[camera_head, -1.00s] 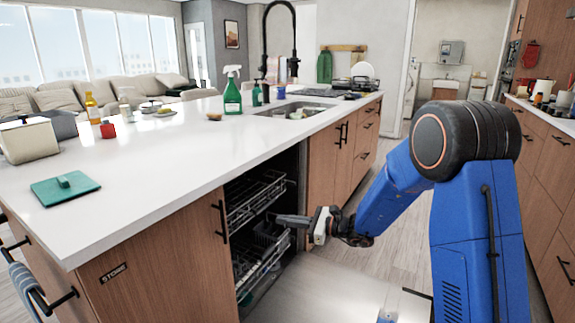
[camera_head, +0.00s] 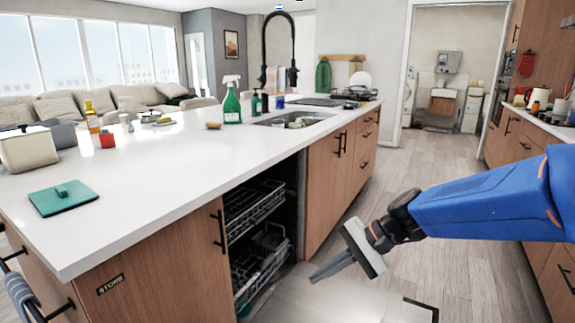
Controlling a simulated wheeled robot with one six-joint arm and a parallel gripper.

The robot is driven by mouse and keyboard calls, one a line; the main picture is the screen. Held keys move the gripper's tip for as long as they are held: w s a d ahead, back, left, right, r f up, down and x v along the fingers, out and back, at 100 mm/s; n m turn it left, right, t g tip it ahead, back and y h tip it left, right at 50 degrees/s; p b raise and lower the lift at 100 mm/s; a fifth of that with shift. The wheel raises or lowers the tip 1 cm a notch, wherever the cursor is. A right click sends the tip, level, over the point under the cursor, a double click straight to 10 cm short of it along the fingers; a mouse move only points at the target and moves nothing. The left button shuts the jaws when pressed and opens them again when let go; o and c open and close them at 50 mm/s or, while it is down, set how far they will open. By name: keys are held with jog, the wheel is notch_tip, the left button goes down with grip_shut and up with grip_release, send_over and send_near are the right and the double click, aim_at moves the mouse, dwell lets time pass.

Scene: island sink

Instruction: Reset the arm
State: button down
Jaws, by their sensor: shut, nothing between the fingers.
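My gripper (camera_head: 330,270) is at the lower middle right of the head view, at the end of my blue arm. Its grey fingers are together and empty, pointing left and slightly down. It hangs in front of the open dishwasher, above the lowered dishwasher door (camera_head: 345,303), and apart from the racks. The upper rack (camera_head: 252,207) and lower rack (camera_head: 258,265) of the dishwasher show inside the island cabinet. Some items seem to sit in the lower rack, but they are too dark to tell.
Wooden cabinets (camera_head: 525,150) line the right side. Open floor (camera_head: 425,165) lies between them.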

jog(key=s+d+n+t+h, duration=0.2)
jog(key=s+d+h, duration=0.3)
jog(key=s+d, duration=0.3)
jog(key=s+d+n+t+h, duration=0.2)
jog(key=s+d+n+h, duration=0.2)
jog(key=s+d, duration=0.4)
jog(key=d+n, duration=0.1)
jog(key=d, duration=0.4)
jog(key=shift+s+f+h, duration=0.2)
jog(key=shift+f+h, duration=0.05)
jog(key=shift+h, duration=0.15)
